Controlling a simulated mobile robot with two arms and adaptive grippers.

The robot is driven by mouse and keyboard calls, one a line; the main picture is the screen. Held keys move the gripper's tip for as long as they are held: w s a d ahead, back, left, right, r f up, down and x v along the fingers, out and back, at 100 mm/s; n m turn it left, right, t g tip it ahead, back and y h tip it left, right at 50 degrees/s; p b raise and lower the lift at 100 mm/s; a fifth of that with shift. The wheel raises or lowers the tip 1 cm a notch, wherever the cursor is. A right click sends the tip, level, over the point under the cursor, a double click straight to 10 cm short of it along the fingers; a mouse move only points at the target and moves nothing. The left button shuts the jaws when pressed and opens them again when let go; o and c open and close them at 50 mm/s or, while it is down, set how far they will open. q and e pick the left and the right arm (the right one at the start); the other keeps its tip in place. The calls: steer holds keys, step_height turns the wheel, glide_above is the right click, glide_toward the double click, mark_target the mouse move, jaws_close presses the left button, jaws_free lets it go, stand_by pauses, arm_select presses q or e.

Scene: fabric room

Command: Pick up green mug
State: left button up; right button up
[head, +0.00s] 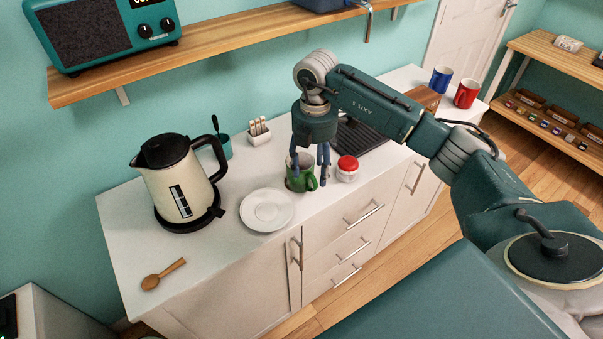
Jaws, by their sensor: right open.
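The green mug (301,177) stands on the white counter, between the white plate and the red-lidded jar. My right gripper (308,176) points straight down over the mug. It is open, with its blue fingers spread at the mug's upper part. One finger overlaps the mug's left rim and the others come down at its right, by the handle. I cannot tell whether any finger touches the mug. My left gripper is not in the view.
A white plate (267,210) lies left of the mug, and a jar with a red lid (347,168) stands close at its right. A cream kettle (177,181) is farther left. A wooden spoon (163,274) lies near the front. Blue (441,79) and red (466,93) mugs stand at the far right.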

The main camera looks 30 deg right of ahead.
mark_target(312, 175)
steer(key=shift+f+p, duration=0.65)
steer(key=shift+f, duration=2.4)
steer(key=shift+r, duration=0.1)
jaws_close()
